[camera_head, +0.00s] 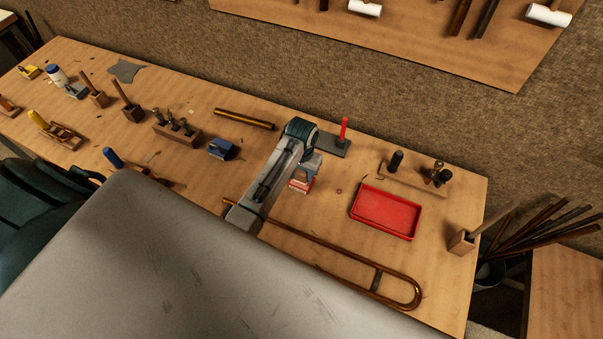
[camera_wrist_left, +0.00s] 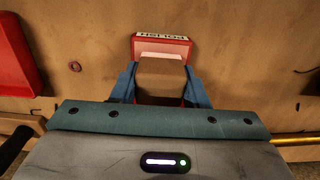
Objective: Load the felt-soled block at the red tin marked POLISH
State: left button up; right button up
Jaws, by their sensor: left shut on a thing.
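The red tin (camera_wrist_left: 136,50) with its POLISH label and a pale inside lies on the bench in the left wrist view; the label reads upside down. My left gripper (camera_wrist_left: 160,92) is shut on a brown block (camera_wrist_left: 161,78), its blue fingers on either side. The block overlaps the tin's near part in this view; I cannot tell whether its sole touches the polish. In the head view my left gripper (camera_head: 303,176) points down at the red and white tin (camera_head: 299,187), and the block is not clear there. My right gripper is not in view.
A red tray (camera_head: 386,213) lies to the right, and a brass slide (camera_head: 345,255) lies in front. A dark plate (camera_head: 331,146) with a red upright stick is behind the gripper. A blue block (camera_head: 221,148) and a brass tube (camera_head: 243,119) are to the left.

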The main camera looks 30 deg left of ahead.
pick_arm(q)
jog(key=shift+r, duration=3.15)
